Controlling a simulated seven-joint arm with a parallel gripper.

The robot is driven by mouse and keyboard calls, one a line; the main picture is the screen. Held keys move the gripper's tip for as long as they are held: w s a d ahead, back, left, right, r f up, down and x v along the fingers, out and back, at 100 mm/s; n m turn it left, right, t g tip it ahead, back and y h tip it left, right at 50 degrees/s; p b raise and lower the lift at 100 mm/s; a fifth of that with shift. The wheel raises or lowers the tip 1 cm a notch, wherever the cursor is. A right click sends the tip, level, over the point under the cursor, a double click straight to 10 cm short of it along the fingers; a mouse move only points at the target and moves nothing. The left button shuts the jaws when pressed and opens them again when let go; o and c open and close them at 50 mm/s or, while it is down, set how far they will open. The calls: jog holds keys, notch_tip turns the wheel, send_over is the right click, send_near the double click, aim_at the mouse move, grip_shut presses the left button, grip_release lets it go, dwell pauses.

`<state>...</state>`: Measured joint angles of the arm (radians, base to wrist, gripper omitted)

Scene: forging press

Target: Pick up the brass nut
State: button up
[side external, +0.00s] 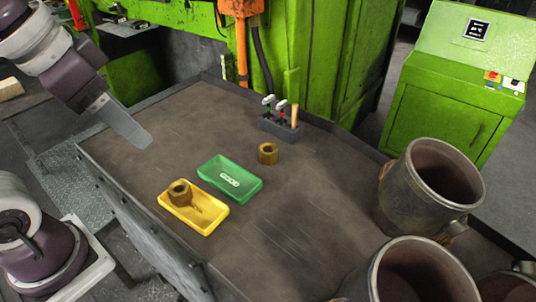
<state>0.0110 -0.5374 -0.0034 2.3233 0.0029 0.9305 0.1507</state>
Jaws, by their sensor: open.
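A brass nut (267,153) stands on the dark table to the right of the green tray. A second, browner nut-like piece (180,192) sits in the left part of the yellow tray (216,222). The green tray (226,168), marked GOOD, looks empty. My gripper (142,140) is open at the upper left, above the table's left edge and well apart from both nuts. Its fingers are seen edge-on, and nothing shows between them.
A small grey holder (283,127) with several tools stands behind the brass nut. Large metal mugs (440,180) crowd the lower right. The green press (330,60) rises behind the table, and a green control cabinet (450,100) stands at right.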

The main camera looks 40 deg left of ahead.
jog(key=w+d+m+g, duration=0.15)
jog(key=w+m, duration=0.25)
jog(key=w, duration=0.8)
jog(key=m+g, duration=0.3)
jog(key=m, duration=0.5)
send_near(268, 150)
jog(key=shift+s+d+f, duration=0.45)
jog(key=shift+s+d, duration=0.1)
jog(key=shift+d, duration=0.1)
jog(key=f, duration=0.7)
jog(key=shift+w+a+f, duration=0.1)
jog(key=shift+a+f, duration=0.1)
jog(key=shift+f, duration=0.2)
grip_shut()
